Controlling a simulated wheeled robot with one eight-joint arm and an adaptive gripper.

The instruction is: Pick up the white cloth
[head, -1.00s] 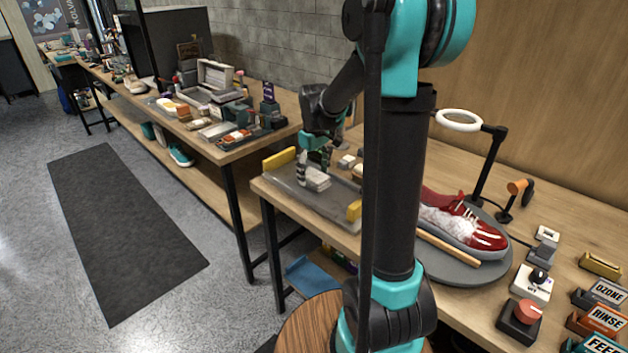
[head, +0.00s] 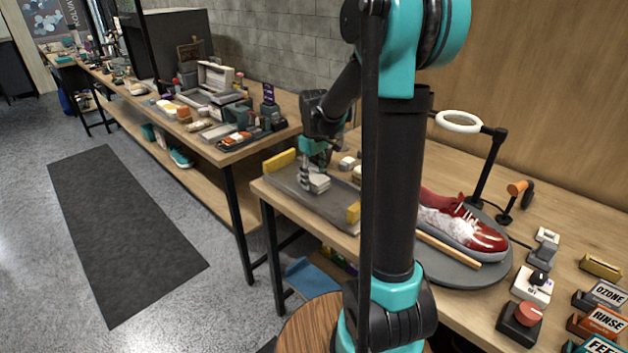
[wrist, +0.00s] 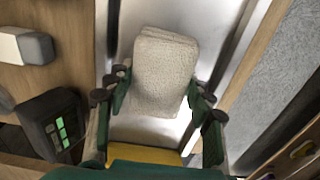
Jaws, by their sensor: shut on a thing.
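The white cloth (wrist: 162,72) is a folded, off-white textured pad. In the wrist view it lies between the fingers of my gripper (wrist: 160,92), which are shut on its two sides. In the head view the cloth (head: 317,184) shows at the fingertips of my gripper (head: 313,177), low over the grey tray (head: 290,195) on the near workbench. I cannot tell whether the cloth still touches the tray.
Yellow blocks (head: 279,159) stand at the tray's ends. A red sneaker with white foam (head: 462,226) sits on a round grey stand to the right, below a ring lamp (head: 459,121). Small light blocks (head: 346,163) lie just behind the tray.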

